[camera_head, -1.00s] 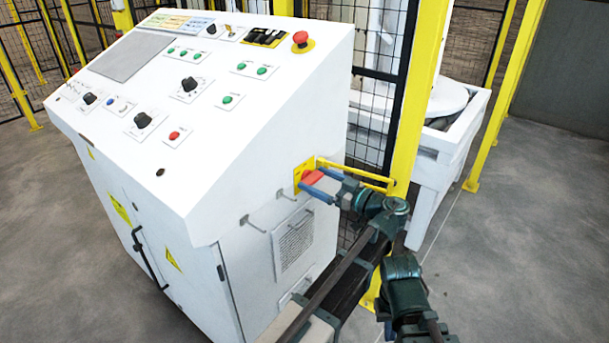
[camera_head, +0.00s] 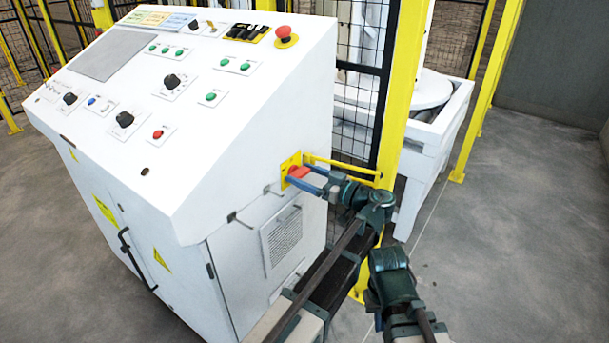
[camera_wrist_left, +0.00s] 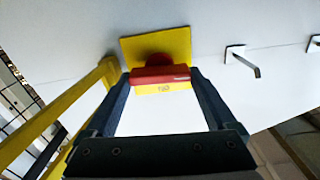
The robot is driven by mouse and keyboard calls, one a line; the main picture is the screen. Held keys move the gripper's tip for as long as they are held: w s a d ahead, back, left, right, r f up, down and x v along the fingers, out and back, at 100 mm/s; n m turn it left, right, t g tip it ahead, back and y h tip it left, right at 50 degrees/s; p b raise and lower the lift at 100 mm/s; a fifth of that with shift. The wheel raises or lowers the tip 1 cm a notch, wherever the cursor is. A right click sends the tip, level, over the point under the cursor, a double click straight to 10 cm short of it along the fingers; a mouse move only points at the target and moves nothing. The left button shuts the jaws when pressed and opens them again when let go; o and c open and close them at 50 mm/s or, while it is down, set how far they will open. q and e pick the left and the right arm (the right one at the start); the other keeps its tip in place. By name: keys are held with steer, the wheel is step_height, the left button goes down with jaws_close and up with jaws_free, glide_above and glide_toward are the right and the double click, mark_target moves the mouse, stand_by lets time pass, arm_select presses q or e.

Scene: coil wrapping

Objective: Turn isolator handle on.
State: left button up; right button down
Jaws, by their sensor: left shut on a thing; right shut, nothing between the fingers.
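The red isolator handle (camera_head: 299,172) sits on a yellow plate (camera_head: 286,163) on the right side wall of the white control console. In the left wrist view the handle (camera_wrist_left: 160,75) is a red bar lying crosswise in front of a round red hub, on the yellow plate (camera_wrist_left: 181,44). My left gripper (camera_head: 303,178) is shut on the handle. In the left wrist view one finger of this gripper (camera_wrist_left: 160,78) is at each end of the bar. My right gripper's fingers do not show; only a dark part of my right arm shows at lower right.
A yellow rail (camera_head: 342,167) runs close behind my left gripper to a yellow post (camera_head: 398,110). Thin hooks (camera_head: 240,219) and a vent (camera_head: 281,240) are on the console wall below. A red emergency button (camera_head: 286,36) is on the console top. Grey floor is clear at right.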

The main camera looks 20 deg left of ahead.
arm_select(q)
steer(key=m, duration=0.4)
steer(key=shift+w, duration=0.1)
steer(key=m, duration=0.4)
steer(key=shift+f+m, duration=0.1)
steer(key=shift+m, duration=0.3)
steer(key=m, duration=0.4)
steer(key=shift+w+f, duration=0.1)
steer(key=shift+m, duration=2.1)
steer(key=o, duration=1.1)
steer(key=shift+c, duration=0.2)
steer(key=shift+d+f, duration=0.1)
steer(key=shift+d, duration=0.05)
